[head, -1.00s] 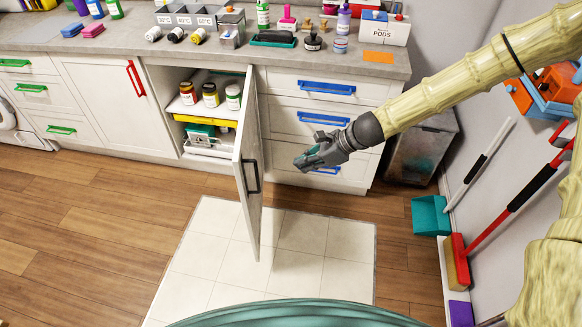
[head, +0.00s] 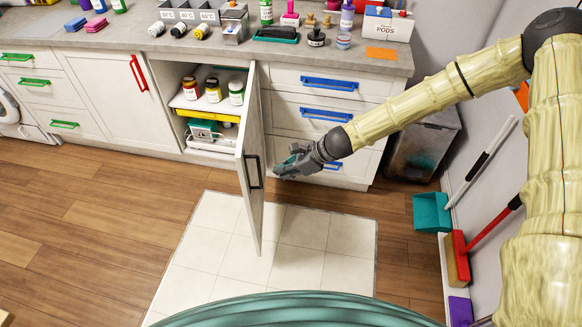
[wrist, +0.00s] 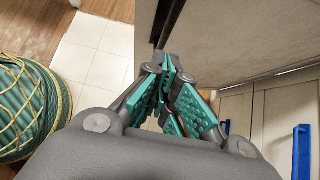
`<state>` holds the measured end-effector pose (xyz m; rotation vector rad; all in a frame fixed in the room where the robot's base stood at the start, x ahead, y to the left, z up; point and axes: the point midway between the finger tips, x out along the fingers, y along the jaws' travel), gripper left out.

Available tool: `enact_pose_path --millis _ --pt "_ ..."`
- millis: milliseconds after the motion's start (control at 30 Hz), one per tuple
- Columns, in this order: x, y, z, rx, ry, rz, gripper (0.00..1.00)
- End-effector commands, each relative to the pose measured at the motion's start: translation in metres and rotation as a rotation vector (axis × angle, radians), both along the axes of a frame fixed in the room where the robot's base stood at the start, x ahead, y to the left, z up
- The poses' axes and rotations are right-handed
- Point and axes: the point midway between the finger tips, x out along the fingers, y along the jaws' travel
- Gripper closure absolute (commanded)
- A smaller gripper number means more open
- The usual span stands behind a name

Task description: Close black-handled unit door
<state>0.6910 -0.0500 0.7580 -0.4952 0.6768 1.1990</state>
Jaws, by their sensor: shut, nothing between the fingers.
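The unit door (head: 253,145) with the black handle (head: 254,173) stands wide open, swung out from the cabinet toward me over the pale tiles. Its hinge side is at the right of the open compartment. My gripper (head: 280,174) is shut and empty, just right of the door, on the side facing the blue-handled drawers. In the wrist view the door (wrist: 240,40) fills the upper right, with the black handle (wrist: 168,18) beyond its edge. The closed fingertips (wrist: 169,62) are close to the door's lower area; I cannot tell whether they touch it.
The open compartment holds several jars (head: 213,90) on a shelf and a yellow-fronted tray (head: 208,115). Blue-handled drawers (head: 328,82) are right of it, a red-handled door (head: 137,73) left. A broom (head: 458,258) and teal dustpan (head: 432,212) stand at the right wall. The tiled floor is clear.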

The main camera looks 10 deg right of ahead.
Motion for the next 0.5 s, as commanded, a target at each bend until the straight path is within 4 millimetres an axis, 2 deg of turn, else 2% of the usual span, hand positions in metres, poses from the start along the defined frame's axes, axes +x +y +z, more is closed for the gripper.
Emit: enact_pose_path --millis 33,200,500 --pt "0.002 0.010 0.004 0.002 -0.001 0.004 1.00" --pt "0.008 0.026 0.003 0.000 -0.002 0.002 1.00" --pt "0.010 0.034 0.002 0.001 -0.002 0.003 1.00"
